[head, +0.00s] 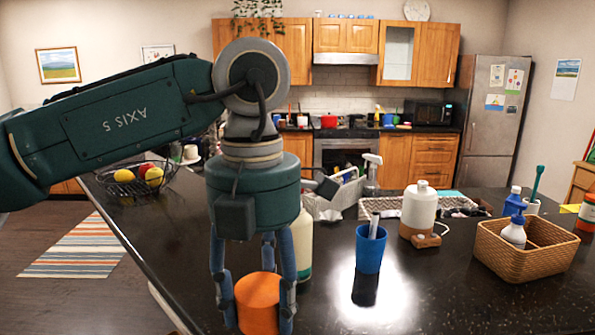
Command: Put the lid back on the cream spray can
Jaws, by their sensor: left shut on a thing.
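My left gripper (254,310) points down over the near part of the dark counter, shut on an orange cylinder (257,302) that looks like the lid. A cream cylinder (304,247), which appears to be the spray can, stands upright on the counter just behind and to the right of the gripper. Its left side and top are partly hidden by my gripper, so I cannot see whether its top is bare. The orange lid is apart from the can, nearer to me. My right gripper is not in view.
A blue cup (370,250) holding a light stick stands right of the can. Beyond it are a cream bottle (420,206) and a grey caddy (333,200). A wicker basket (520,262) is at the right, a wire fruit bowl (125,185) at the left. The near right counter is clear.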

